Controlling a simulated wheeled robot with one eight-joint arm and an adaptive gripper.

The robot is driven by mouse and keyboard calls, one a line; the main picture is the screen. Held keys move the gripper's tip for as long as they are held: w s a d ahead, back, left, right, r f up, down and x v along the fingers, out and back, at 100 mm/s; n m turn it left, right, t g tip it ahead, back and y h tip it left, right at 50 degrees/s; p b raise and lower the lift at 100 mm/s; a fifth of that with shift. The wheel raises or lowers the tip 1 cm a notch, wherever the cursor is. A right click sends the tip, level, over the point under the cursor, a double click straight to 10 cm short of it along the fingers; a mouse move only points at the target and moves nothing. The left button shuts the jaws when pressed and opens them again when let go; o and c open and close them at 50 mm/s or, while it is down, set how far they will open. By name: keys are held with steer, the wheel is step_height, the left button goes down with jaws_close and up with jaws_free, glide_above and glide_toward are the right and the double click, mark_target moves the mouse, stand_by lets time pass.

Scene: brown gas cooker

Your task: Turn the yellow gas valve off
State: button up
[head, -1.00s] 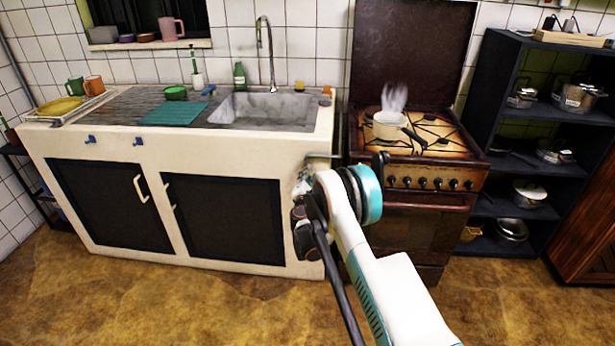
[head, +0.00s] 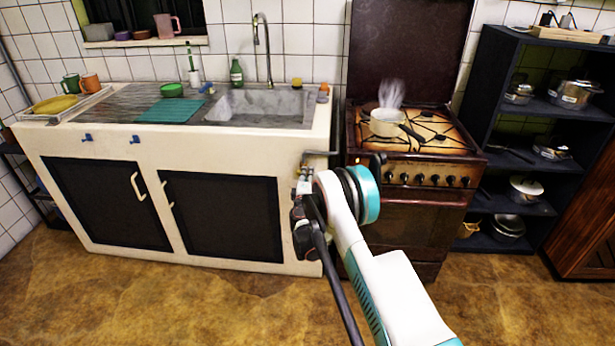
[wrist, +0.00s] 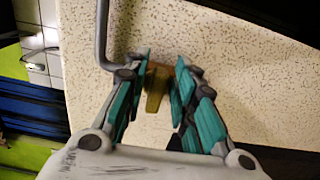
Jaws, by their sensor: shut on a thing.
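The yellow gas valve (wrist: 157,88) shows as a small dull-yellow handle between my fingertips in the wrist view. It sits against the speckled cream side wall of the sink counter, beside a bent grey gas pipe (wrist: 102,45). My gripper (wrist: 158,92) is shut on the handle, with a teal-padded finger on each side. In the head view my gripper (head: 304,186) is at the counter's right end, partly hidden by my own arm. The valve cannot be made out there, but the pipe (head: 320,153) shows just above the gripper.
A brown gas cooker (head: 411,190) stands right of the counter, with a narrow gap between. A steaming pot (head: 386,123) is on its hob. A dark shelf (head: 535,168) with pans is further right. The floor (head: 190,300) in front is clear.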

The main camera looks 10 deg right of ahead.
stand_by(0.3)
steer(key=o, duration=0.8)
steer(key=v, duration=1.2)
